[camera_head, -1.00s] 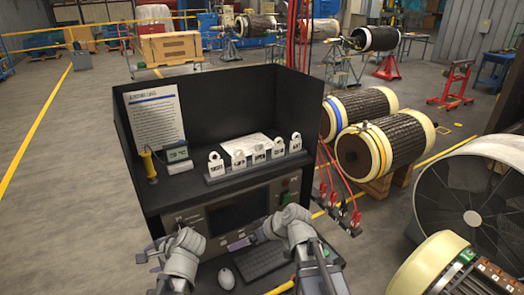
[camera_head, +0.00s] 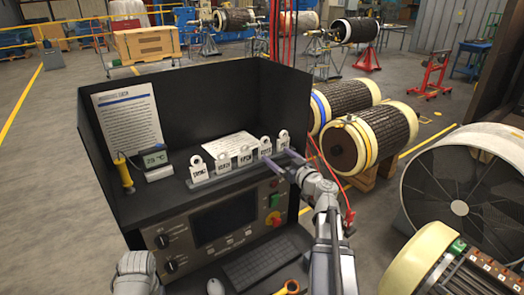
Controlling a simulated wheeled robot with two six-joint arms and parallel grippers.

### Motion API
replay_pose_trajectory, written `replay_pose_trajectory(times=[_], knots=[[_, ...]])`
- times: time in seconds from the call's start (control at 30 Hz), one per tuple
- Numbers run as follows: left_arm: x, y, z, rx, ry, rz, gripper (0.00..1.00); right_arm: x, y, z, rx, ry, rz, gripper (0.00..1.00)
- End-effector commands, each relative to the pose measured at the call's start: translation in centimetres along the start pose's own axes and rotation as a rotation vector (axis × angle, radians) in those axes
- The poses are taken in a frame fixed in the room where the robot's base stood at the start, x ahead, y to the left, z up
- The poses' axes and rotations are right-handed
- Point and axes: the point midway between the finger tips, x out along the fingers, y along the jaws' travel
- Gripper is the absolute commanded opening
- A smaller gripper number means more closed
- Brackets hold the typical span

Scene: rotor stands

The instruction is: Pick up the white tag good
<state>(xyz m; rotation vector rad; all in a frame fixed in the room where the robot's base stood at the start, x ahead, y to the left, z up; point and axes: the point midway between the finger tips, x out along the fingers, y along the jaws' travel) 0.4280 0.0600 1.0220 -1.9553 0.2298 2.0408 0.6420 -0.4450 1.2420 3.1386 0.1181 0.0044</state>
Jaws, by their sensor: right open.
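Several white tags with ring tops stand in a row on a grey rack (camera_head: 228,177) on the black console's shelf. The far-right tag (camera_head: 283,141) and the tag to its left (camera_head: 265,149) are nearest my right gripper. The printed words are too small to read surely, so I cannot tell which tag is the good one. My right gripper (camera_head: 279,156) is open, its two fingertips at the right end of the rack, close in front of these two tags. I cannot tell whether they touch. Of my left arm only a grey part shows at the bottom left; its fingers are out of view.
A paper notice (camera_head: 128,120), a yellow-handled tool (camera_head: 124,172) and a small display (camera_head: 154,160) occupy the shelf's left side. The console walls enclose the back and sides. A keyboard (camera_head: 258,262) and mouse (camera_head: 215,287) lie below. Wound rotors (camera_head: 372,140) stand at right.

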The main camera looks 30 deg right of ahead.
Motion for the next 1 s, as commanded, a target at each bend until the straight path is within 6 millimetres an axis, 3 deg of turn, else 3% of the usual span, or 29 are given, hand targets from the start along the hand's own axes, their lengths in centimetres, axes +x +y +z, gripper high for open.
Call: replay_pose_trajectory(times=[0.1, 0.37, 0.7, 0.97, 1.0], knots=[[0.0, 0.0, 0.0, 0.001, 0.001, -0.001, 0.63, 1.6, -0.1, 0.1, 0.0, -0.001, -0.004, 1.0], [0.1, 0.0, -0.1, 0.001, 0.001, -0.001, 0.63, 2.4, -0.2, 0.2, 0.001, -0.001, -0.003, 1.0], [0.4, 0.0, -0.1, 0.001, 0.001, -0.002, 0.63, 6.8, -0.8, 0.5, 0.001, -0.001, -0.004, 1.0], [0.4, 0.0, -0.1, 0.002, 0.001, -0.002, 0.63, 7.0, -1.0, 0.5, 0.001, -0.001, -0.003, 1.0], [0.4, 0.0, -0.1, 0.002, 0.001, -0.002, 0.63, 7.0, -1.0, 0.5, 0.001, -0.001, -0.003, 0.95]])
